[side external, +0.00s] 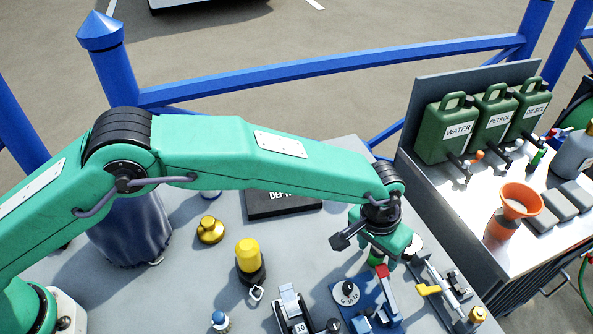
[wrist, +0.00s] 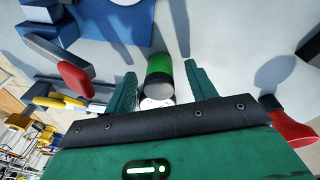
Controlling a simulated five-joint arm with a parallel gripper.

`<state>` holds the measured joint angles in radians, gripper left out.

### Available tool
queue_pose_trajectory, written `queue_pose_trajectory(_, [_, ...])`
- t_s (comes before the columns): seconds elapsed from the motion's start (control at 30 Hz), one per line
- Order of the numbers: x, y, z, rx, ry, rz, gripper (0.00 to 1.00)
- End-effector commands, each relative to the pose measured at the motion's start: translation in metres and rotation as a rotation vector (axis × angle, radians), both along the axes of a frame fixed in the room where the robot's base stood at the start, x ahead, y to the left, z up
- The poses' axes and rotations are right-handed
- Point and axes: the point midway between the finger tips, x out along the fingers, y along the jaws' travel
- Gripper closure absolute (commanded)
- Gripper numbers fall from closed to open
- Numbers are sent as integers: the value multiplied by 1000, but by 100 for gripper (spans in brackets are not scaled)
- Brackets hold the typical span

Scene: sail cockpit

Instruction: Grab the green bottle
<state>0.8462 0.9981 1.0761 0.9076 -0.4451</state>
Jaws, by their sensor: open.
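A green bottle (wrist: 158,67), a small cylinder with a grey section, shows in the wrist view between my gripper's two fingers. My gripper (wrist: 159,74) is open, with one finger on each side of the bottle. I cannot tell whether either finger touches it. In the side external view my gripper (side external: 382,249) points down over the right part of the grey table, and it hides most of what is under it. A white part with dark marks shows at the bottle's near end in the wrist view, partly hidden by my gripper.
A blue device with a red lever (side external: 386,285) stands close to my gripper. A yellow-handled valve (side external: 430,289) is to its right. A yellow-topped cylinder (side external: 248,256) and a brass piece (side external: 210,230) stand left. Green jerrycans (side external: 446,130) and an orange funnel (side external: 520,200) are on the right counter.

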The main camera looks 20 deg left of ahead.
Motion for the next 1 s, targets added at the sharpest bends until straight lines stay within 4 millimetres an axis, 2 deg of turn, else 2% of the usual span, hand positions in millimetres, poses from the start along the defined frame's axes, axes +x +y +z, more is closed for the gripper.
queue_pose_trajectory(0.47, [0, 0, -1, 0, 0, 0, 44])
queue_pose_trajectory(0.5, [0, 0, -1, 0, 0, 0, 46])
queue_pose_trajectory(0.73, [0, 0, -1, 0, 0, 0, 91])
queue_pose_trajectory(0.77, [0, 0, -1, 0, 0, 0, 94])
queue_pose_trajectory(1.0, [0, 0, 0, 0, 0, 0, 94])
